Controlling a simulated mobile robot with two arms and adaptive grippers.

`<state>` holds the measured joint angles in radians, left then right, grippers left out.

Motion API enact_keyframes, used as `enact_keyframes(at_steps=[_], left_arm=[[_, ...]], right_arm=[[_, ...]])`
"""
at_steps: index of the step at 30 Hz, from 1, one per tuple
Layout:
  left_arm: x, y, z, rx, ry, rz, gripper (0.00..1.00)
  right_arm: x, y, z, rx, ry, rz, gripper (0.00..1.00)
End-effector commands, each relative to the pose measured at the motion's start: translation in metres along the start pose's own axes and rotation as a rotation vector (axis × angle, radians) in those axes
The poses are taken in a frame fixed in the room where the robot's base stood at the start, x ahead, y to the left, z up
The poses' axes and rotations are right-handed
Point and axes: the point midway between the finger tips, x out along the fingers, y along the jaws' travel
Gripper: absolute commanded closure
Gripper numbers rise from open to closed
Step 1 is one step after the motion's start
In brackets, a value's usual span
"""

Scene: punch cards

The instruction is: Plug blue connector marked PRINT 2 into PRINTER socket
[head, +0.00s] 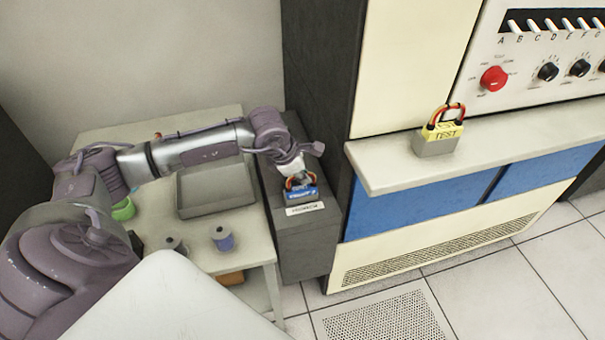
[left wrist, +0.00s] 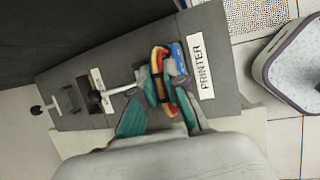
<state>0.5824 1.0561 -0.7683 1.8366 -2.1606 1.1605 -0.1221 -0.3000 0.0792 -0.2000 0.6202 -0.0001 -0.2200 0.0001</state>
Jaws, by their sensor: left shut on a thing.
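The blue connector (head: 301,193) has a loop of red, yellow and black wires on top and sits over the grey cabinet (head: 304,240), just behind the white PRINTER label (head: 305,209). My left gripper (head: 295,173) is shut on its wire loop from above. In the left wrist view the fingers (left wrist: 160,105) close around the wire loop (left wrist: 160,75), and a bit of the blue body (left wrist: 178,58) shows beside the PRINTER label (left wrist: 201,64). The PRINTER socket is hidden under the connector; I cannot tell how deep the connector sits. My right gripper is not in view.
A yellow TEST connector (head: 440,133) stands on the console ledge (head: 480,150) at right. A table on the left holds a grey tray (head: 215,190) and spools (head: 222,238). A dark panel rises beside the cabinet.

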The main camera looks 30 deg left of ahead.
Motion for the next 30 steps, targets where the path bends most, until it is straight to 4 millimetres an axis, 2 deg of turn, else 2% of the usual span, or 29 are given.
enact_keyframes(at_steps=[8, 9, 14, 23, 26, 30], left_arm=[[0.005, -0.001, -0.002, 0.000, -0.002, 0.001, 1.00], [0.004, -0.001, -0.001, 0.000, -0.002, 0.001, 0.85], [0.004, -0.001, -0.001, 0.000, -0.002, 0.001, 0.59], [0.004, -0.001, -0.002, 0.000, 0.001, -0.001, 0.59], [-0.004, 0.000, -0.002, 0.000, 0.001, 0.001, 0.59], [-0.027, 0.000, -0.002, 0.002, 0.000, 0.003, 0.59]], right_arm=[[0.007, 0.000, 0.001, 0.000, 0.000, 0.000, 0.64], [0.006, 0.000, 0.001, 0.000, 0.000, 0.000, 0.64], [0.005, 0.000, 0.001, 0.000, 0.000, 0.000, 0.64], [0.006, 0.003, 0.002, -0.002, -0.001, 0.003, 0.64], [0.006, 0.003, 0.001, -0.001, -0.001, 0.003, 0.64], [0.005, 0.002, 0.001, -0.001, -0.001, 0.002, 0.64]])
